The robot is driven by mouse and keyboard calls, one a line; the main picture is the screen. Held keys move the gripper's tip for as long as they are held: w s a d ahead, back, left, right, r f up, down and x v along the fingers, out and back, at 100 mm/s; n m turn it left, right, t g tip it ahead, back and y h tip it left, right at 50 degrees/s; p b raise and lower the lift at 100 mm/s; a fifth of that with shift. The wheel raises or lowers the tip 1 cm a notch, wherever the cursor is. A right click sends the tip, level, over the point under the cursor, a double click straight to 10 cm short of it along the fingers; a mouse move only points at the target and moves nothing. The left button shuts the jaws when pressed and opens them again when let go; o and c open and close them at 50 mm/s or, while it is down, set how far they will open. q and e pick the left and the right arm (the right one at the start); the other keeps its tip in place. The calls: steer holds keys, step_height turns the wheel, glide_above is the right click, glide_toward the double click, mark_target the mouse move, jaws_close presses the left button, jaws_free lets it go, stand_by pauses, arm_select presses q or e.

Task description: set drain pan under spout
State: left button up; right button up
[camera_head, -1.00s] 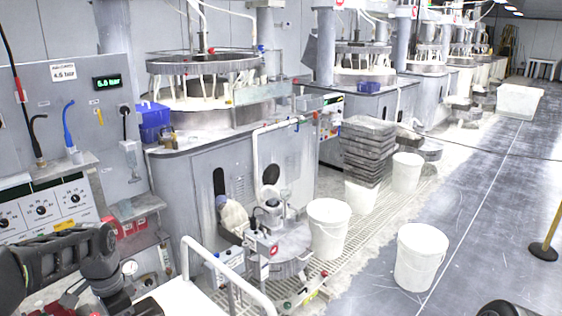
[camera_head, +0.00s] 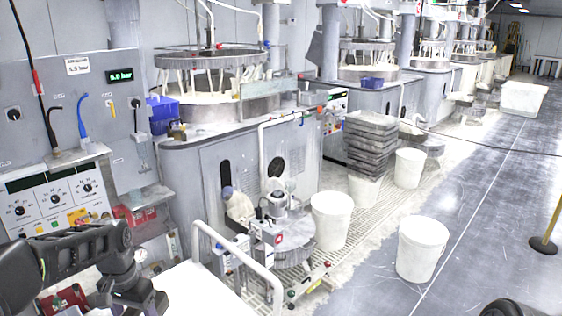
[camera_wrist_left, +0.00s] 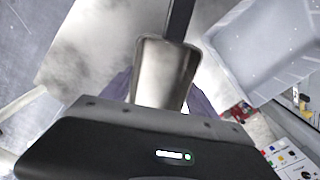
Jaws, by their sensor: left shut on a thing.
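My left arm comes in at the lower left of the head view; its gripper is cut off by the bottom edge there. In the left wrist view my left gripper (camera_wrist_left: 160,95) is shut on a tapered, shiny grey metal piece (camera_wrist_left: 162,72); what it belongs to is unclear. A dark bar runs up behind it. A pale shallow tray (camera_wrist_left: 262,45) with a raised rim lies at the upper right of that view, apart from the jaws; I cannot tell whether it is the drain pan. I cannot make out a spout for certain. My right gripper is not seen.
A control panel (camera_head: 62,195) with dials stands at the left. White buckets (camera_head: 422,250) and stacked grey trays (camera_head: 370,145) stand right of the grey polishing machine (camera_head: 250,165).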

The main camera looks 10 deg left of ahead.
arm_select(q)
steer(key=w+d, duration=0.2)
steer(key=d, duration=0.7)
steer(key=w+d+f+n, duration=0.1)
steer(key=w+d, duration=0.1)
steer(key=d, duration=0.7)
steer(key=shift+d+f, duration=0.2)
steer(key=shift+f, duration=0.05)
stand_by(0.9)
